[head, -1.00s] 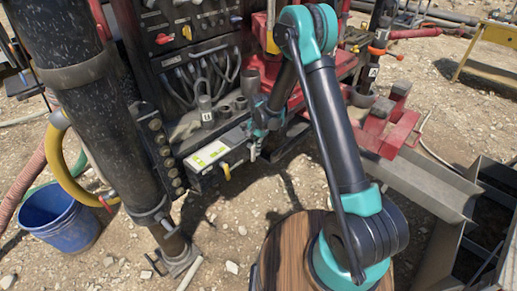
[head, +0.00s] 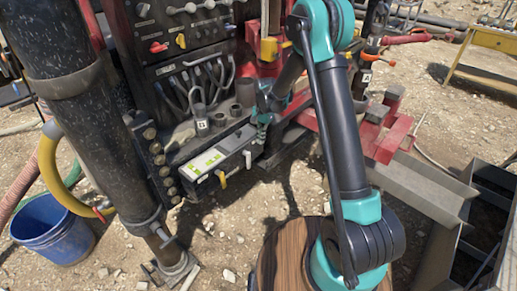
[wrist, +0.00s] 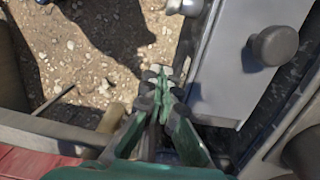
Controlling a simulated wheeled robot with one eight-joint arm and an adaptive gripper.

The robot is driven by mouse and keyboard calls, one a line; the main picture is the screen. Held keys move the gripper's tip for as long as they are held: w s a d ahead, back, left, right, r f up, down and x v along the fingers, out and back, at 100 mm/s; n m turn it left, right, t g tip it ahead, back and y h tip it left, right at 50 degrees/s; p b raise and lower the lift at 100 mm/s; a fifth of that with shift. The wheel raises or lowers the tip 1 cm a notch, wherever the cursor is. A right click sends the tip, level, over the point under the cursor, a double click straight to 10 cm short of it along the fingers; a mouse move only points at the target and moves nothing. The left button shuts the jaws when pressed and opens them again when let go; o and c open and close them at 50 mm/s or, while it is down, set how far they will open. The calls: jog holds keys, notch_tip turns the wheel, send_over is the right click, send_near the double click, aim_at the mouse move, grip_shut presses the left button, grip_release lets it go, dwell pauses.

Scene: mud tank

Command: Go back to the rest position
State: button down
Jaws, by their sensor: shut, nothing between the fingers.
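My gripper (head: 260,120) hangs on the folded black and teal arm, just right of the light-grey box with a green-and-white label (head: 215,160). In the wrist view its green fingers (wrist: 158,78) are together and hold nothing. The fingertips are over a gap beside a grey metal plate with a dark round knob (wrist: 273,45). Gravel shows beyond the fingertips. I cannot tell whether the fingers touch the plate's edge.
A control panel with levers and hoses (head: 185,50) stands behind the gripper. A thick black column (head: 75,90) and a blue bucket (head: 52,228) are on the left. Red steel parts (head: 375,130) and grey metal troughs (head: 430,190) are on the right. Gravel ground lies open below the panel.

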jog(key=s+d+r+n+t, duration=0.2)
jog(key=s+d+r+n, duration=0.1)
jog(key=s+d+r, duration=1)
jog(key=s+d+f+n+t, duration=0.1)
jog(key=s+d+n, duration=0.1)
jog(key=s+d, duration=0.3)
jog(key=s+d+f+n+t, duration=0.1)
jog(key=s+d, duration=0.5)
jog(key=s, duration=0.6)
jog(key=shift+d+n+t+h, duration=0.25)
jog(key=shift+n+t, duration=0.25)
jog(key=shift+n, duration=0.3)
